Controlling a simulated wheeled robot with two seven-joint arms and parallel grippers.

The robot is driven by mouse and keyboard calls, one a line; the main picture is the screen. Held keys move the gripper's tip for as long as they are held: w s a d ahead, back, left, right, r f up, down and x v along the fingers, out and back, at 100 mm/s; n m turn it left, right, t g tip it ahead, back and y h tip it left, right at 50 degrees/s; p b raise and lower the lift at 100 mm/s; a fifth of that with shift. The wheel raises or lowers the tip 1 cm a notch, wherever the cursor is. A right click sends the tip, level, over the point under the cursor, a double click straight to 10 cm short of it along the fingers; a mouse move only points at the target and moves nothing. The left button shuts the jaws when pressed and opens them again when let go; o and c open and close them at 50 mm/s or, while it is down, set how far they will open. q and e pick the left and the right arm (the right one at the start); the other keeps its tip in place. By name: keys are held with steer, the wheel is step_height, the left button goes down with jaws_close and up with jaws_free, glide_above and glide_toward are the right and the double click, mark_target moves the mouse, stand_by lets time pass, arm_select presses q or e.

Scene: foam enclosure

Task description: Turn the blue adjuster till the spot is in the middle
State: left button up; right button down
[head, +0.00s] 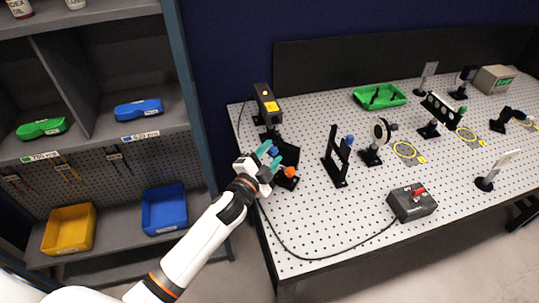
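My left gripper (269,156) reaches in from the lower left to the near-left mount on the perforated table. Its teal fingertips stand apart, close around a blue adjuster knob (273,151). I cannot tell whether they touch it. An orange knob (290,172) sits just right of the fingers on the same dark mount, partly hidden by the gripper. A second blue knob (349,140) is on a black frame (335,157) farther right. A white card on a stand (504,160) is at the right. I see no light spot. My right gripper is out of view.
A black box with a yellow label (267,104) stands behind the gripper. A control box with a red switch (412,201) and its cable lie in front. A round optic (381,131), green tray (380,96) and several mounts stand right. Shelves with bins (165,209) are left.

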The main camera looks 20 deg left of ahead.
arm_select(q)
steer(key=shift+s, duration=0.1)
steer(key=shift+s+a+f, duration=0.1)
steer(key=shift+s, duration=0.25)
steer(key=s+a+b, duration=0.2)
steer(key=s+b, duration=0.1)
steer(key=s, duration=0.8)
